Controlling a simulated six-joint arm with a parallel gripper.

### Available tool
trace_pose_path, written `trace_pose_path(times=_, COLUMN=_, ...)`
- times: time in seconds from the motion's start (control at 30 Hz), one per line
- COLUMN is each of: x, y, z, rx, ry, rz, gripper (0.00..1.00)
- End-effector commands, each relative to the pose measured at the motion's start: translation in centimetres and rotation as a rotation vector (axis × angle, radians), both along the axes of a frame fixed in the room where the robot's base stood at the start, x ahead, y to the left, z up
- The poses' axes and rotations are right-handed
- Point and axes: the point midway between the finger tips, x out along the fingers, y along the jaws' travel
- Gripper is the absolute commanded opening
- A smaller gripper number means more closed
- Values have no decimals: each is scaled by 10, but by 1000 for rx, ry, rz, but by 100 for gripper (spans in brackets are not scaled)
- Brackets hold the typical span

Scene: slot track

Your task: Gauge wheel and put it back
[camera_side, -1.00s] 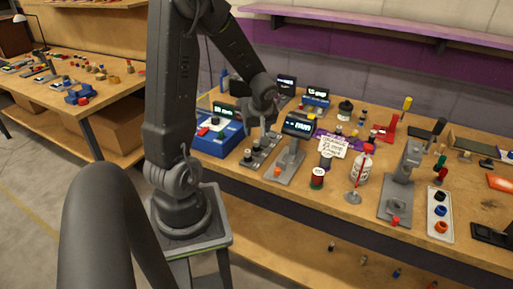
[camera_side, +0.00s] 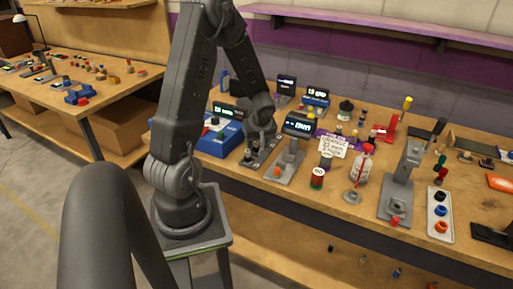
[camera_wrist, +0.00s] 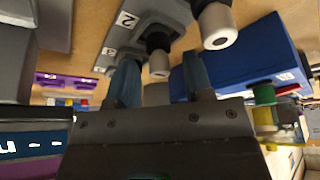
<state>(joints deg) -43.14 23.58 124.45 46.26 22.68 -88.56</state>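The grey slot track (camera_side: 262,157) stands on the bench in the side view, with small dark-and-pale pieces on it. In the wrist view the track (camera_wrist: 150,12) shows slots numbered 2 and 3, with grey pale-ended pieces (camera_wrist: 220,25) and (camera_wrist: 158,66). My gripper (camera_wrist: 160,80) is open, with its two bluish fingers apart at the track. A pale piece (camera_wrist: 156,94) shows between them; I see no clear contact. The grey gauge (camera_side: 288,165) with a lit display (camera_side: 299,127) stands right of the track. I cannot tell which piece is the wheel.
A blue box with a display (camera_side: 219,142) is close left of the track; it also shows in the wrist view (camera_wrist: 262,55). A white card (camera_side: 332,147), a dark spool (camera_side: 317,177), a bottle (camera_side: 363,168) and a grey press (camera_side: 400,190) stand to the right.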

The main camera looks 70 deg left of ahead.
Motion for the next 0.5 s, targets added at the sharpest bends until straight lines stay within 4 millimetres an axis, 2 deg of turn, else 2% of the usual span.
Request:
trace_pose_path(times=0.03, x=0, y=0, z=0, rx=0, ry=0, rz=0, gripper=42)
trace_pose_path(times=0.4, x=0, y=0, z=0, rx=0, ry=0, rz=0, gripper=6)
trace_pose_path(times=0.5, x=0, y=0, z=0, rx=0, ry=1, rz=-1, gripper=0)
